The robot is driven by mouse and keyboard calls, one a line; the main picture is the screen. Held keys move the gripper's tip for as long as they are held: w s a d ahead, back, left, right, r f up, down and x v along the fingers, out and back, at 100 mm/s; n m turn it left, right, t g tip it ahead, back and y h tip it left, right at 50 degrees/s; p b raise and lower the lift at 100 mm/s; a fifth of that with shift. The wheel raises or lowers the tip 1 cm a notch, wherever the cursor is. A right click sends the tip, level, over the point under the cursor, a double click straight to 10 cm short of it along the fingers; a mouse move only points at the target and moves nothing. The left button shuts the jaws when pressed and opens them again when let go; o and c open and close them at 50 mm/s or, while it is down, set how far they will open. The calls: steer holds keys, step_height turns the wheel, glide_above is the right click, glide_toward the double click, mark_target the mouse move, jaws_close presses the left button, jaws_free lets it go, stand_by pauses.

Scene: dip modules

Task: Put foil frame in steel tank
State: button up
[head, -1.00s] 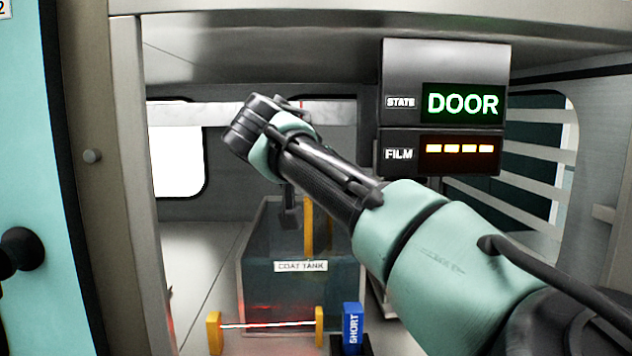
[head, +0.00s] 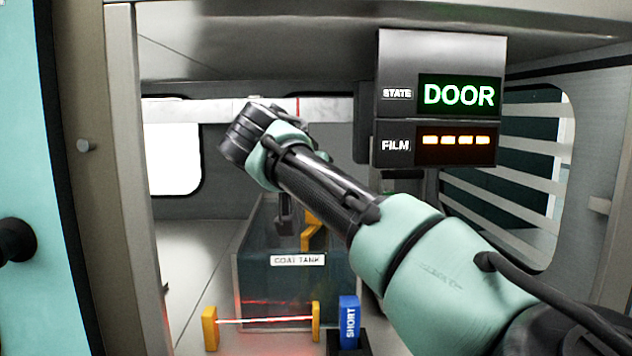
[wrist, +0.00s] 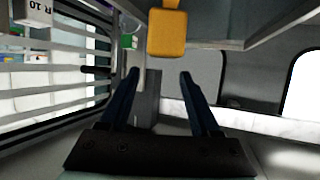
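A clear-walled tank (head: 252,290) labelled COAT TANK stands in the bay below my arm in the head view. A yellow piece (head: 311,236) shows at the tank, slanted; I cannot tell whether it belongs to the foil frame. My gripper (wrist: 160,75) is open in the wrist view, with nothing between its dark blue fingers. A yellow block (wrist: 167,32) hangs beyond the fingertips, apart from them. In the head view my gripper is small and dark (head: 285,215), at the tank's upper part. I cannot make out foil or a tank marked steel.
Two yellow posts (head: 210,328) with a red-white beam between them stand in front of the tank. A panel (head: 440,100) reading DOOR and FILM hangs at right. The bay's left floor (head: 185,270) is clear.

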steer(key=shift+s+r+p, duration=0.1)
steer(key=shift+r+p, duration=0.55)
steer(key=shift+r, duration=0.15)
steer(key=b+v, duration=0.3)
steer(key=v, duration=0.8)
steer(key=shift+s+a, duration=0.2)
steer(key=shift+s, duration=0.1)
